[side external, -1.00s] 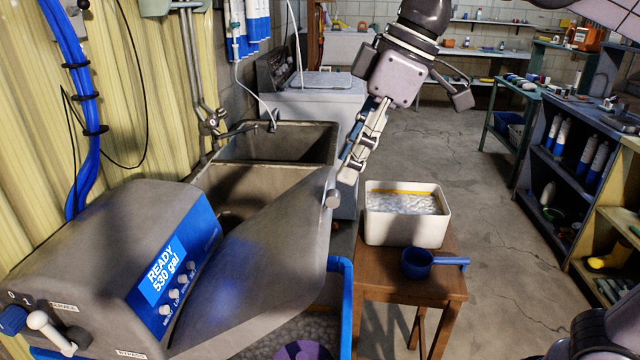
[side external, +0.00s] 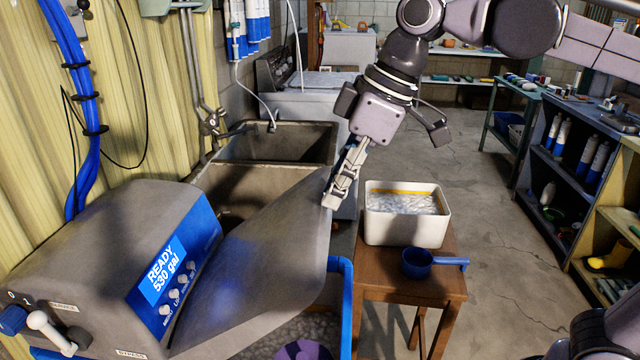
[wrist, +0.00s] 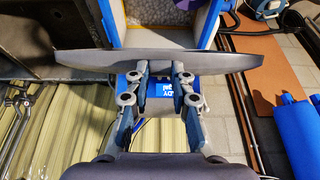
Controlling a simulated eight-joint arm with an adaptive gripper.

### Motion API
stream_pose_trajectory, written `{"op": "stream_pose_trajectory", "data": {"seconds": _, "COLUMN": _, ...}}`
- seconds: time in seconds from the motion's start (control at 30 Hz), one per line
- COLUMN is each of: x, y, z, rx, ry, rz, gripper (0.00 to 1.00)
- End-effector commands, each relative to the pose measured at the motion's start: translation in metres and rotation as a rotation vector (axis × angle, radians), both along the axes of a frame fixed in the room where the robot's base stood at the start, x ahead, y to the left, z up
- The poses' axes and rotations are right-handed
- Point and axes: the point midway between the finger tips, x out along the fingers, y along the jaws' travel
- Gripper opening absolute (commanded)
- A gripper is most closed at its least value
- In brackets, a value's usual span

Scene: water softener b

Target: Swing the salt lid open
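The salt lid (side external: 265,255) is a grey panel standing raised at a slant on the water softener (side external: 110,255), over the blue-rimmed salt tank (side external: 347,300). My gripper (side external: 331,200) is at the lid's upper right edge and covers the small knob-like part there. In the wrist view the lid (wrist: 85,58) shows nearly edge-on across the fingertips of my gripper (wrist: 157,77). The two fingers are apart, with the blue display panel visible between them. Whether they touch the lid or the hidden knob I cannot tell.
A wooden stool (side external: 440,285) right of the tank holds a white tub (side external: 405,232) of pale pellets and a blue scoop (side external: 418,263). A double sink (side external: 265,180) lies behind the lid.

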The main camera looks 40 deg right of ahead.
Motion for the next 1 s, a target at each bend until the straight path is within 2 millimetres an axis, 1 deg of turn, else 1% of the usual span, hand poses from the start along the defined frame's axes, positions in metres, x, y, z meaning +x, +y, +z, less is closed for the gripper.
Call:
{"op": "stream_pose_trajectory", "data": {"seconds": 0.23, "x": 0.001, "y": 0.001, "z": 0.002, "rx": -0.004, "ry": 0.004, "rz": 0.000, "gripper": 0.00}}
{"op": "stream_pose_trajectory", "data": {"seconds": 0.43, "x": 0.008, "y": 0.007, "z": 0.010, "rx": -0.030, "ry": 0.029, "rz": 0.002, "gripper": 0.00}}
{"op": "stream_pose_trajectory", "data": {"seconds": 0.67, "x": 0.023, "y": 0.023, "z": 0.030, "rx": -0.094, "ry": 0.094, "rz": 0.003, "gripper": 0.00}}
{"op": "stream_pose_trajectory", "data": {"seconds": 1.0, "x": 0.053, "y": 0.054, "z": 0.061, "rx": -0.087, "ry": 0.086, "rz": 0.002, "gripper": 0.00}}
